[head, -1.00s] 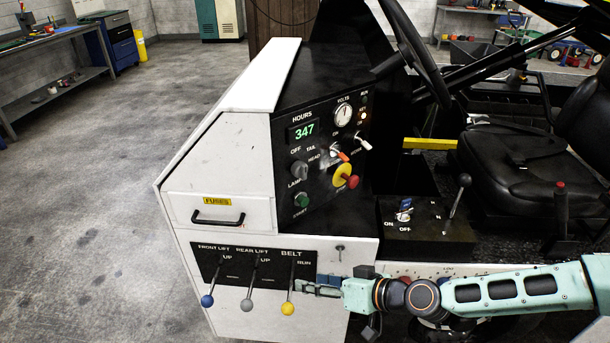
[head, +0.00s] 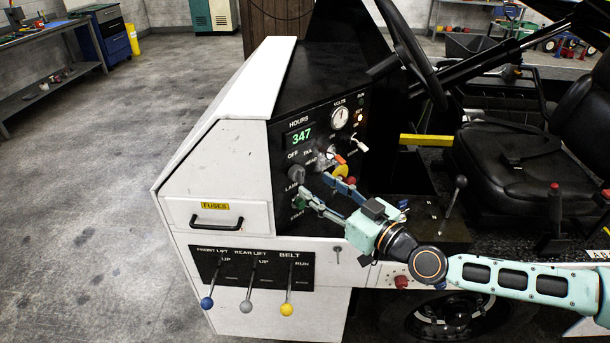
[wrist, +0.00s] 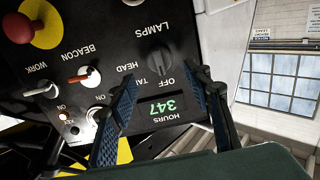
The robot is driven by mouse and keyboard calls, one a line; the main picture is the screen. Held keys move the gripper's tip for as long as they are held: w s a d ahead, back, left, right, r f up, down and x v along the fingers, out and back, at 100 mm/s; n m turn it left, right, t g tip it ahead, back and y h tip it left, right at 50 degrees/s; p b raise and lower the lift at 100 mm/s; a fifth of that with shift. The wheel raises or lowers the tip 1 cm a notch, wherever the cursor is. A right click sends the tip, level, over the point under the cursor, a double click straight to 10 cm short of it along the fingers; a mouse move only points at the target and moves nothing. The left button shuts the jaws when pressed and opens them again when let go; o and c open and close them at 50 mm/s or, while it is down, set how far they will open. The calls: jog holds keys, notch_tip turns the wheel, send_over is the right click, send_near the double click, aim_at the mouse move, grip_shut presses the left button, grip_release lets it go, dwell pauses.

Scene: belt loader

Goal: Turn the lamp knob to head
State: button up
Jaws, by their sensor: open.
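The lamp knob (head: 296,172) is a dark grey rotary knob on the black panel, with OFF, TAIL and HEAD labels around it. In the wrist view the knob (wrist: 160,62) appears upside down beyond the fingertips, in line with the gap between them. I cannot tell surely which label its pointer faces. My gripper (head: 313,184) is open and empty in front of the panel, just below and right of the knob. Its two blue-padded fingers (wrist: 167,76) stand apart in the wrist view, and neither visibly touches the knob.
The hours display (wrist: 170,107) reads 347. Close by are the green start button (head: 301,196), the yellow-and-red emergency stop (wrist: 25,25), and the orange beacon switch (wrist: 83,78). The belt lever (head: 287,308) hangs below. Steering wheel and seat (head: 520,140) lie to the right.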

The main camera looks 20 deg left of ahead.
aim_at(303, 177)
jog(key=shift+p+x, duration=0.45)
jog(key=shift+x, duration=2.3)
jog(key=shift+c, duration=0.6)
jog(key=c, duration=1)
